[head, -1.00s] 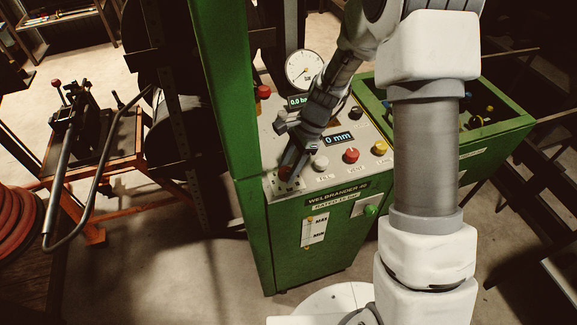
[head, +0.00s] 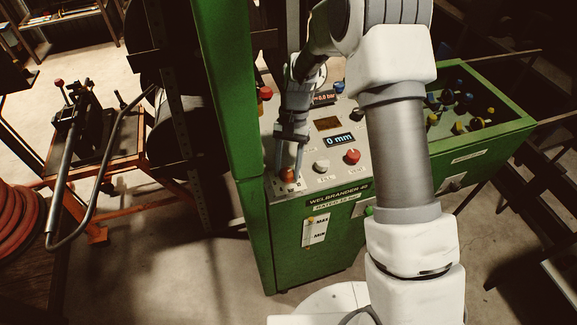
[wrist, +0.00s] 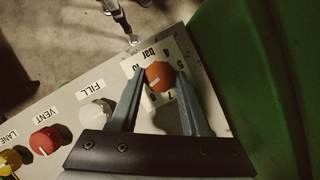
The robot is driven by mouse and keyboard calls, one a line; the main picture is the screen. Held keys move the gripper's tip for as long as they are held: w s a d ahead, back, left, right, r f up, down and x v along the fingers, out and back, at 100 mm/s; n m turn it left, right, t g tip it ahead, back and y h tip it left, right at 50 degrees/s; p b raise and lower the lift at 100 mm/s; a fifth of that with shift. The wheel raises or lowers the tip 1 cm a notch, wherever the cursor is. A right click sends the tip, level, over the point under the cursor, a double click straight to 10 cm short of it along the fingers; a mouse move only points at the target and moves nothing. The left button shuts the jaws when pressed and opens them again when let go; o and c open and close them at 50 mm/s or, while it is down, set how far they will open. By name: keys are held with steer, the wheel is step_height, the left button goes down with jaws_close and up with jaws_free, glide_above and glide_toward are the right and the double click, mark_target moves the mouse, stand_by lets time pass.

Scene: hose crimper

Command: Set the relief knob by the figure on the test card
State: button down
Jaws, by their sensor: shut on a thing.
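The relief knob is a round orange-red knob (wrist: 158,75) on a white plate marked "bar" with small figures around it. A pale pointer line on it runs toward the lower left in the wrist view. It also shows as a small red knob (head: 288,175) at the panel's front left corner in the head view. My gripper (wrist: 161,71) has one finger on each side of the knob and is shut on it. In the head view my gripper (head: 289,169) points down onto the knob. I cannot make out a test card in these frames.
The grey FILL knob (wrist: 96,112), red VENT knob (wrist: 45,140) and yellow knob (wrist: 9,161) stand in a row beside it. A display (head: 339,140) reads 0 mm. A green post (head: 228,100) rises close on the left. A green bin (head: 480,115) holds fittings.

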steer(key=n, duration=0.2)
steer(key=n+h, duration=0.1)
steer(key=n, duration=0.1)
steer(key=n+h, duration=0.1)
steer(key=n, duration=0.1)
steer(key=shift+a, duration=0.25)
stand_by(0.3)
steer(key=shift+c, duration=1.8)
jaws_free()
steer(key=v, duration=1.7)
steer(key=shift+w+a+r, duration=0.15)
steer(key=shift+a+r, duration=0.05)
steer(key=shift+a, duration=0.1)
